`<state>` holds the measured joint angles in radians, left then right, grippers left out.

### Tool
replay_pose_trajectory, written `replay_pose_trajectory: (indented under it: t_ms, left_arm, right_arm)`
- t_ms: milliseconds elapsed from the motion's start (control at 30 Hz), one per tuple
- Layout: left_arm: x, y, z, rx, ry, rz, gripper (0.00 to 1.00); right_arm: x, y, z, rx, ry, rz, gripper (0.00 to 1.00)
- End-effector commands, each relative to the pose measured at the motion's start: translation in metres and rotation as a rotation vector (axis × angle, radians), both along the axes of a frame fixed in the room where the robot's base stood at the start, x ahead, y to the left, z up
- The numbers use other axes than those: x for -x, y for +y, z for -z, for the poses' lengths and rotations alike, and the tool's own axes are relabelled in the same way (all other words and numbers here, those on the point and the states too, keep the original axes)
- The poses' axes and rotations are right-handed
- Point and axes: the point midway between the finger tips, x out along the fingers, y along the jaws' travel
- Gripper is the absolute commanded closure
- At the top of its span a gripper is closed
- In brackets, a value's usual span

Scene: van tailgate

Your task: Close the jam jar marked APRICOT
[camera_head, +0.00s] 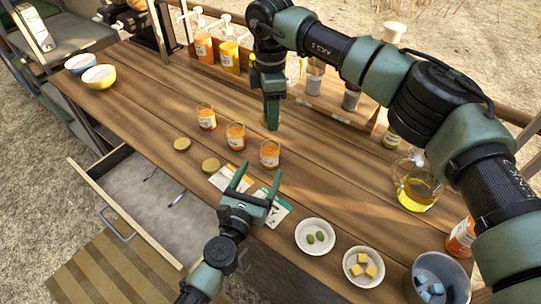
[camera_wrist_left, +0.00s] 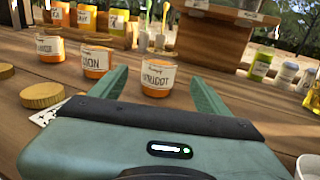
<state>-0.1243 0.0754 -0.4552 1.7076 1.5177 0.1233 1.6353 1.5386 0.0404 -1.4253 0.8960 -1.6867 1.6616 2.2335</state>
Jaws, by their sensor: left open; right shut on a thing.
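The APRICOT jar (camera_wrist_left: 157,78) is open-topped glass with orange jam and a white label. In the head view, it appears to be the right-hand jar (camera_head: 270,154) of a row of three. My left gripper (camera_head: 259,169) is open, low over the front of the table, its fingers pointing at this jar. In the left wrist view the jar shows between the fingers, apparently just beyond their tips. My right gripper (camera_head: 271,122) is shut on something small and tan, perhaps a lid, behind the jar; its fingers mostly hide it. Two gold lids (camera_head: 182,144) (camera_head: 211,165) lie on the table.
Two other open jam jars (camera_head: 206,118) (camera_head: 236,136) stand left of the APRICOT jar. Cards (camera_head: 277,209) lie under my left gripper. Small bowls (camera_head: 315,238) stand at the front right, an oil jug (camera_head: 417,190) farther right. An open drawer (camera_head: 119,206) juts out at the left front.

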Motion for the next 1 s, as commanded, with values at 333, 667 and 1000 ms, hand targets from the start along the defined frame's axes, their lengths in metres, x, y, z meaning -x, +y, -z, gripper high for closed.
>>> replay_pose_trajectory:
  t_ms: [333,667,1000]
  left_arm:
    - [-0.063,-0.022,-0.001,-0.002,-0.002,0.0,0.24]
    - [-0.085,-0.03,0.0,-0.001,0.001,0.0,0.24]
    - [-0.085,-0.03,0.0,0.0,0.0,0.0,0.46]
  right_arm:
    - [0.0,0.0,0.0,0.0,0.0,0.0,0.92]
    - [0.0,0.0,0.0,0.0,0.0,0.0,0.92]
    - [0.0,0.0,0.0,0.0,0.0,0.0,0.92]
